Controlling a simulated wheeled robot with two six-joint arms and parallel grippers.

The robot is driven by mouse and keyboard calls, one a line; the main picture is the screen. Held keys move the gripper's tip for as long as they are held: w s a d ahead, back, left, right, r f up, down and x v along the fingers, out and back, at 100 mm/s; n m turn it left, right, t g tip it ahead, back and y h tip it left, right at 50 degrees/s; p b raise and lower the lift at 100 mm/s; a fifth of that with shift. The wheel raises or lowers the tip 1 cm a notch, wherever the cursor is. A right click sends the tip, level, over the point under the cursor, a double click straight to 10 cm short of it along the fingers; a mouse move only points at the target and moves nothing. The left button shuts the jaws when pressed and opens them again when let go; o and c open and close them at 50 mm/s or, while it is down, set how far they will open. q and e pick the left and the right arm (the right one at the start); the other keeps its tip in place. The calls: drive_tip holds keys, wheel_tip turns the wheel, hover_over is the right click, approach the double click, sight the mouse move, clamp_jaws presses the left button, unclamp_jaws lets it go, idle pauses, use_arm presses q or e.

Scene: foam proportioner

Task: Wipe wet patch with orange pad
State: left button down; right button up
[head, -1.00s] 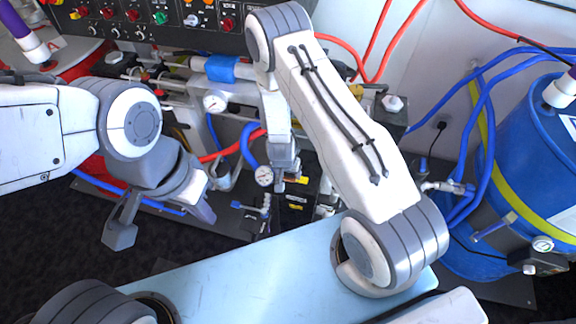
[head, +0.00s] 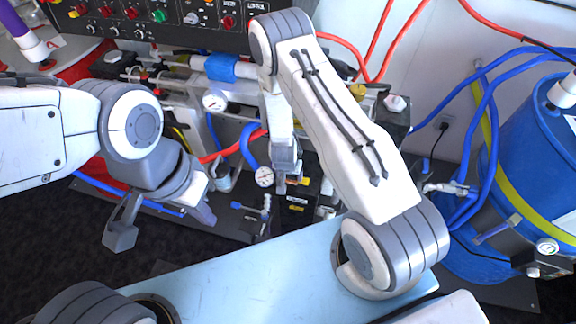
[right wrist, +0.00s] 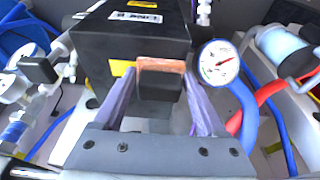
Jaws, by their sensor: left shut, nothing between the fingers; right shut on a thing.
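My right gripper (right wrist: 160,88) is shut on a block with an orange pad (right wrist: 161,65) on its far edge. The block's body is dark, and the pad lies at or very near the front face of a black box (right wrist: 120,42) with a yellow label; contact is unclear. In the head view my right gripper (head: 284,180) points down at the equipment, and the pad cannot be made out there. My left gripper (head: 205,212) is shut and empty, low over the floor at the left. I cannot make out a wet patch in either view.
A pressure gauge (right wrist: 219,62) and blue and red hoses lie close right of my right gripper. A control panel (head: 150,15) spans the back. A blue drum (head: 530,170) with hoses stands at the right. Dark floor (head: 60,240) is free at the left.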

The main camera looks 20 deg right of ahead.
drive_tip(key=shift+p+v, duration=0.7)
drive_tip(key=shift+v, duration=0.5)
drive_tip(key=shift+r+p, duration=0.25)
drive_tip(key=shift+p, duration=0.1)
drive_tip(key=shift+p+v, duration=0.6)
drive_tip(key=shift+v, duration=0.2)
wheel_tip(320, 180, up, 4)
drive_tip(key=p, duration=0.3)
drive_tip(key=shift+w+f, duration=0.1)
drive_tip(key=shift+f, duration=0.05)
drive_tip(key=shift+d+f, duration=0.1)
